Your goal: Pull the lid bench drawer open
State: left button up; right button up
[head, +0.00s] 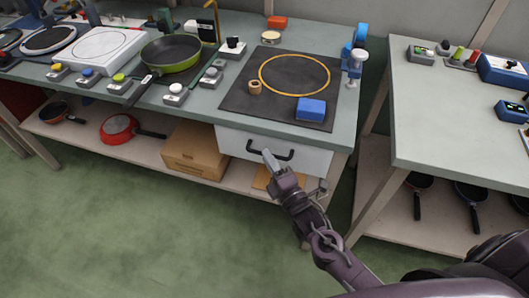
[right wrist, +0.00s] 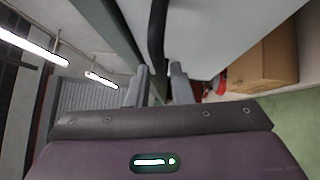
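The lid bench drawer (head: 315,160) is a white front under the right part of the long bench, and it looks shut. Its black bar handle (head: 288,155) is on the front. My right gripper (head: 268,158) is at the left part of the handle and hides some of it. In the right wrist view the handle (right wrist: 157,30) runs down between the two fingertips of my right gripper (right wrist: 159,68), against the white drawer front (right wrist: 215,35). The fingers stand apart; firm contact with the bar does not show. My left gripper is not in view.
The bench top above holds a dark mat (head: 245,98) with a blue block (head: 311,109) and a yellow ring. A cardboard box (head: 195,152) stands on the shelf at left. A second table (head: 440,135) is at right. Green floor in front is clear.

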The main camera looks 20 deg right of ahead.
jog(key=shift+x, duration=1.25)
grip_shut()
jog(key=shift+s+f, duration=0.1)
